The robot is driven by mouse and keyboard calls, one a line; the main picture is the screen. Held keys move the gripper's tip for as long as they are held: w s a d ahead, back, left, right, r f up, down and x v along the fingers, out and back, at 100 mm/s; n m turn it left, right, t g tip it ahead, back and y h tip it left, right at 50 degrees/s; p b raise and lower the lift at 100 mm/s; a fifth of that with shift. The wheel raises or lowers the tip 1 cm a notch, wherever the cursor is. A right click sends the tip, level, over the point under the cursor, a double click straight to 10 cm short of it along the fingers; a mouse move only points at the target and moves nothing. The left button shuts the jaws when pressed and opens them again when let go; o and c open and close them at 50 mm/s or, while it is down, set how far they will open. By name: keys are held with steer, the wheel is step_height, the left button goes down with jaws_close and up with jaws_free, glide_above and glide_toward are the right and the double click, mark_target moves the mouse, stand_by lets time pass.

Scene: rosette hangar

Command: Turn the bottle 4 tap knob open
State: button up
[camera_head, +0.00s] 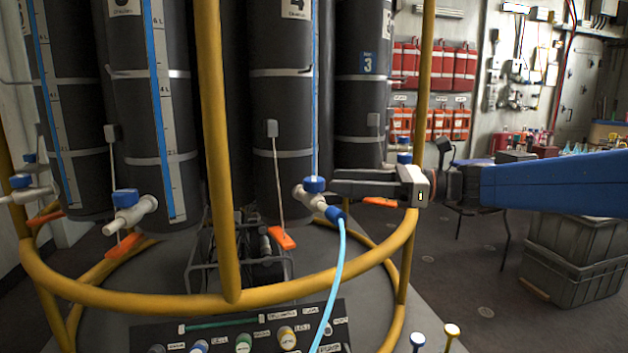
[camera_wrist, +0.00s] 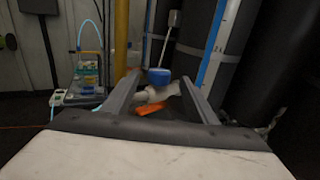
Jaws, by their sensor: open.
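Bottle 4 (camera_head: 280,110) is a tall dark cylinder with a white "4" label at its top, behind the yellow frame. Its tap is a pale grey fitting low on the bottle, with a blue knob (camera_head: 314,184) on top and a light blue hose (camera_head: 340,262) hanging from its outlet. My gripper (camera_head: 337,187) reaches in from the right, its fingers level with the knob and close to it. In the wrist view the blue knob (camera_wrist: 158,76) shows between the two open fingers, toward their far ends. I cannot tell whether either finger touches it.
A yellow ring rail (camera_head: 150,303) and yellow upright post (camera_head: 215,150) stand around the bottles. Neighbouring bottles have similar blue-knobbed taps (camera_head: 125,198). An orange tag (camera_head: 282,238) lies below the tap. A labelled panel (camera_head: 240,330) is in front. Grey crates (camera_head: 575,255) stand at right.

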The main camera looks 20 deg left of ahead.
mark_target(314, 179)
steer(key=shift+s+a, duration=0.15)
steer(key=shift+a, duration=1)
steer(key=shift+s+a, duration=0.2)
steer(key=shift+a, duration=1)
steer(key=shift+s+a, duration=0.15)
steer(key=shift+a, duration=1)
steer(key=shift+c, duration=0.7)
steer(key=c, duration=0.9)
